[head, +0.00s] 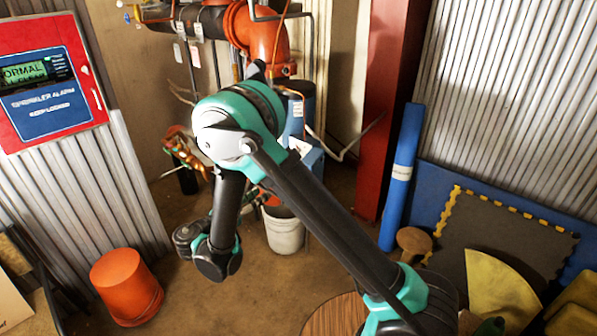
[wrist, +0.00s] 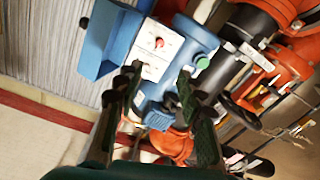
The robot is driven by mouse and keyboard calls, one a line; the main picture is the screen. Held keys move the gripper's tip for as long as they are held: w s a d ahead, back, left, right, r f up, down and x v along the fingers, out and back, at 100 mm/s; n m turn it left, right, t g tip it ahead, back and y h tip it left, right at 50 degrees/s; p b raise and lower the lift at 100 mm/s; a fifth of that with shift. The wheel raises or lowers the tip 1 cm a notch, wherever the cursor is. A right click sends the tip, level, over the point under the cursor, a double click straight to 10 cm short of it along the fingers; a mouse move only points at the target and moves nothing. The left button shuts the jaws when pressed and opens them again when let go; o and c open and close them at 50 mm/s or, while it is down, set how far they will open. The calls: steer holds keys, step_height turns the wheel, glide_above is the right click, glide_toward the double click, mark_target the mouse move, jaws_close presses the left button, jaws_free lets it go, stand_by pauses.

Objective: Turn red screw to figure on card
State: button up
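In the wrist view a white card or plate (wrist: 157,50) sits on the face of a blue housing (wrist: 195,42). A small red knob-like screw (wrist: 159,43) shows on its upper part, and a smaller red mark lies lower down. The card's print and figure are too small to read. My gripper (wrist: 158,76) is open, its two dark fingers apart on either side of the card's lower end, with nothing seen between them but the housing. I cannot tell the exact distance to the screw. In the head view the blue housing (head: 312,158) is partly hidden behind my arm.
A blue flap or cover (wrist: 110,38) stands out left of the card. Orange pipes (wrist: 288,60) and black fittings crowd the right. In the head view, a white bucket (head: 284,232), an orange bucket (head: 126,285) and a red post (head: 388,100) stand around my arm.

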steer(key=x, duration=1.7)
steer(key=shift+s, duration=0.1)
jaws_close()
